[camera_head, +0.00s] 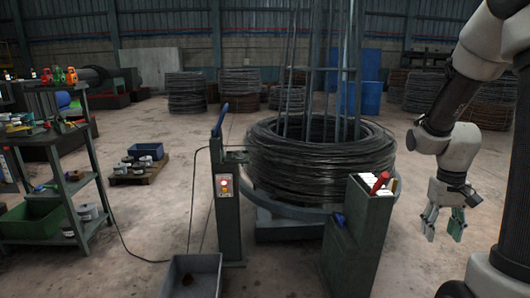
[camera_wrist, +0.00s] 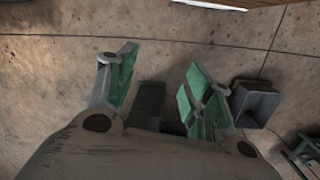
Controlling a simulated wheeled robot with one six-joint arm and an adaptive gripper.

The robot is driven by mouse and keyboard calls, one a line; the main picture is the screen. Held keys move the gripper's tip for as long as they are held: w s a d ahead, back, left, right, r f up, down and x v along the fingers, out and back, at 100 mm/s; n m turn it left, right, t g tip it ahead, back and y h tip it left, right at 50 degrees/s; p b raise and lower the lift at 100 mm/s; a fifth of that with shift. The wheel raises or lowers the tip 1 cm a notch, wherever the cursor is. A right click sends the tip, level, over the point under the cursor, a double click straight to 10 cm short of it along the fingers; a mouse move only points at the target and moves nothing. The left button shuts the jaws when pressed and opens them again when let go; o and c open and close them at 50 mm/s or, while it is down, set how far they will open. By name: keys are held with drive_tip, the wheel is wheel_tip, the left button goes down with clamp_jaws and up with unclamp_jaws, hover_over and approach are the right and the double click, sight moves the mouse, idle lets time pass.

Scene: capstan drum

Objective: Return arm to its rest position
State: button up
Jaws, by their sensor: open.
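My gripper (camera_head: 444,222) hangs at the right of the head view, fingers pointing down, with nothing between them. My arm comes in from the upper right of the head view and bends down to the gripper. The gripper is to the right of the green cabinet (camera_head: 357,235) and apart from it.
A wire coil (camera_head: 320,160) sits on the drum behind the cabinet. A post with a lit control box (camera_head: 225,188) stands left of it, a grey bin (camera_head: 192,277) below. A shelf rack (camera_head: 62,185) is at far left.

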drive_tip(key=s+a+r+n+t, duration=0.1)
drive_tip(key=s+a+r+t, duration=0.1)
drive_tip(key=s+a+r, duration=0.3)
drive_tip(key=s+a+r+n+t, duration=0.1)
drive_tip(key=s+a+r+t, duration=0.2)
drive_tip(key=s+a+r, duration=0.3)
wheel_tip(320, 180, up, 6)
drive_tip(key=shift+s+a+f+y, duration=0.15)
drive_tip(key=shift+s+f+y, duration=0.15)
drive_tip(key=shift+s, duration=0.3)
